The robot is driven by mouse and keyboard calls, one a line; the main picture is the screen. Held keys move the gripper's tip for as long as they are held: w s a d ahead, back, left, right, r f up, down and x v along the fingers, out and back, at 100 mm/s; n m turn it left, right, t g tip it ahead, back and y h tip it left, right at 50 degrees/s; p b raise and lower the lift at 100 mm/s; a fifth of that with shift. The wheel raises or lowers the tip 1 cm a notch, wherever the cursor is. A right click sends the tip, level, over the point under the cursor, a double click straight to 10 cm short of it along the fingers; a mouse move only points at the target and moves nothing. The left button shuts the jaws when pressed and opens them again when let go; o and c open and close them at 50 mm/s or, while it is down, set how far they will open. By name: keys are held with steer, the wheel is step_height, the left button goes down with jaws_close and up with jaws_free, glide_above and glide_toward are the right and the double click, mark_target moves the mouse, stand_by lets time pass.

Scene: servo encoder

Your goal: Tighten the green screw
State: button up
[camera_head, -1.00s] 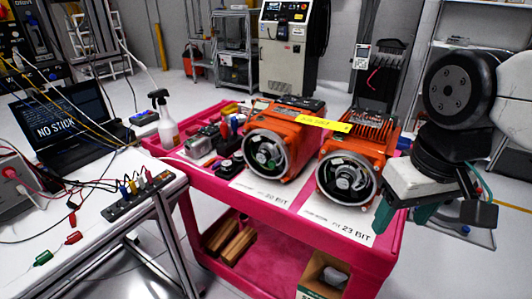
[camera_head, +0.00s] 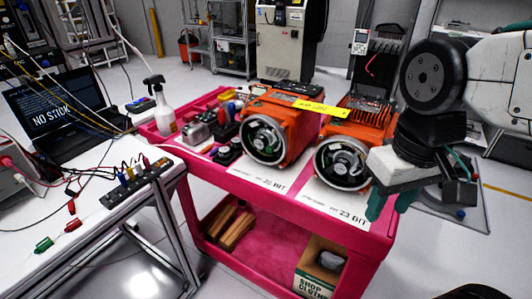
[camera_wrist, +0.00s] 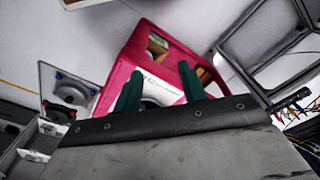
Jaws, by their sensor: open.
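Two orange servo motors, one on the left (camera_head: 283,120) and one on the right (camera_head: 355,140), sit side by side on the pink cart's top (camera_head: 262,192), with open round ends facing me. Small parts inside the ends are too small to tell apart; I cannot make out a green screw. My gripper (camera_head: 391,203) hangs at the cart's right front corner, right of and in front of the right motor, its green fingers pointing down. In the wrist view my gripper (camera_wrist: 160,78) is open and empty between its fingers, with part of the pink cart (camera_wrist: 126,60) beyond.
A spray bottle (camera_head: 160,105) and small tools stand on the cart's left side. The workbench (camera_head: 110,212) on the left holds a laptop (camera_head: 60,118), cables and a terminal strip (camera_head: 137,184). A box (camera_head: 318,270) is on the lower shelf.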

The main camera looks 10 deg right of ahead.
steer(key=w+a+f+n+g+h, duration=0.2)
steer(key=w+f+n+g+h, duration=0.1)
steer(key=w+f+n+h, duration=0.25)
steer(key=n+t+h, duration=0.7)
steer(key=n+t, duration=0.9)
steer(key=n, duration=0.5)
glide_toward(268, 151)
steer(key=shift+y, duration=0.25)
steer(key=x, duration=0.8)
steer(key=shift+d+r, duration=0.15)
steer(key=shift+r, duration=0.1)
jaws_close()
